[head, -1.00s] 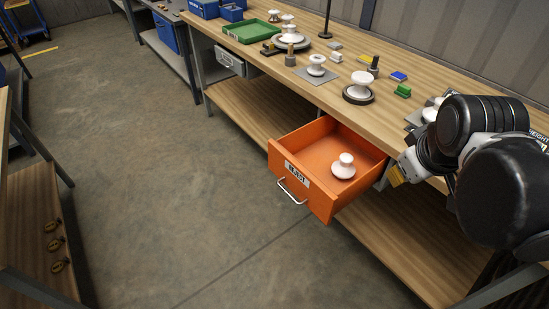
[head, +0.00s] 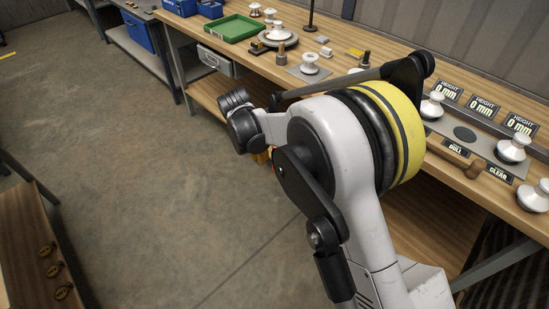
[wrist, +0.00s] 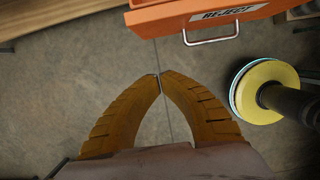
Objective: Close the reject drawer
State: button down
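The orange reject drawer (wrist: 165,28) shows at the top of the wrist view, with its white REJECT label (wrist: 228,13) and silver bar handle (wrist: 211,42). In the head view my arm hides nearly all of the drawer, so how far out it stands cannot be read there. My gripper (wrist: 158,75) has its two yellow fingers together at the tips, with nothing between them. The tips show below the drawer front and left of the handle, apparently apart from both. In the head view only a bit of yellow finger (head: 262,157) shows below the wrist.
The workbench (head: 345,65) runs along the back with insulators, a green tray (head: 231,27) and height displays (head: 483,106). A grey drawer (head: 214,60) hangs under it farther left. Open concrete floor (head: 110,130) lies in front. A wooden shelf (head: 30,230) stands at left.

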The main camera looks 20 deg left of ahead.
jog(key=b, duration=0.4)
send_near(274, 166)
jog(key=s+f, duration=0.5)
jog(key=shift+w+d+f+b, duration=0.1)
jog(key=shift+w+d+b, duration=0.35)
jog(key=shift+w, duration=0.55)
jog(key=shift+w+d+f+b, duration=0.1)
jog(key=shift+w+d+b, duration=0.15)
jog(key=shift+w+d, duration=0.6)
jog(key=shift+w+a, duration=0.15)
